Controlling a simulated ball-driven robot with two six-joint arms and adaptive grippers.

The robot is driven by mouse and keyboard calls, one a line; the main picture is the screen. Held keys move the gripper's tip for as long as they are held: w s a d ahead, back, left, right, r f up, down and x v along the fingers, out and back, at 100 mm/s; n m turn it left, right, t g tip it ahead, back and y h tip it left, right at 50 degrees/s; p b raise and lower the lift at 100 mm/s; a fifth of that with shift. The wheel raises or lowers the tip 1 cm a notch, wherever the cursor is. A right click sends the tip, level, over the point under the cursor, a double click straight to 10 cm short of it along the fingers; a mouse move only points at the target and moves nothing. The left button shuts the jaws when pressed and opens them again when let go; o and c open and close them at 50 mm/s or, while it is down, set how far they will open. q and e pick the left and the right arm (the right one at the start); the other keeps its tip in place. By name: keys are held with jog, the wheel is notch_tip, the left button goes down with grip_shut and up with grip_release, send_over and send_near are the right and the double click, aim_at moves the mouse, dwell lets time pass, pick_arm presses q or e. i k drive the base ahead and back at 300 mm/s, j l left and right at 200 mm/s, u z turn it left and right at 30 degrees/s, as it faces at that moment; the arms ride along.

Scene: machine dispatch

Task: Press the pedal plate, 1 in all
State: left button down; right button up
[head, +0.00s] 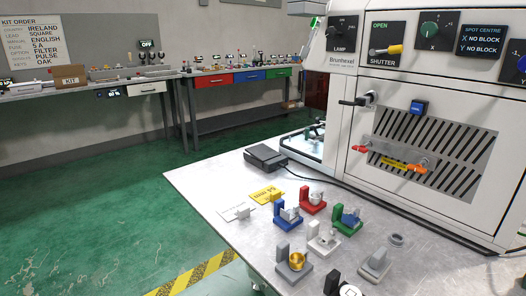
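A dark grey, flat box-shaped pedal (265,157) lies on the light metal table near its far left edge, left of the large white machine. A black cable runs from it along the table towards the right. Its top looks flat and nothing touches it; how far the plate is pressed cannot be told. Neither of my grippers shows in the head view.
The white machine (343,145) stands on the table (213,188) at the right, with levers and knobs on its front. Several coloured holders, including a red one (312,202), fill the table's front middle. A yellow tag (267,194) lies nearer the pedal. Green floor is open at left.

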aim_at(262, 152)
jog(key=j+z, duration=0.1)
jog(key=z, duration=0.35)
jog(key=i+j+z, duration=0.1)
jog(key=z, duration=0.3)
jog(key=j+z, duration=0.2)
jog(key=z, duration=0.25)
jog(key=j+z, duration=0.25)
jog(key=j, duration=0.35)
jog(key=j+z, duration=0.3)
jog(key=j, duration=0.35)
jog(key=k+j+z, duration=0.25)
jog(key=j, duration=0.3)
jog(key=k+j, duration=0.1)
jog(key=j, duration=0.7)
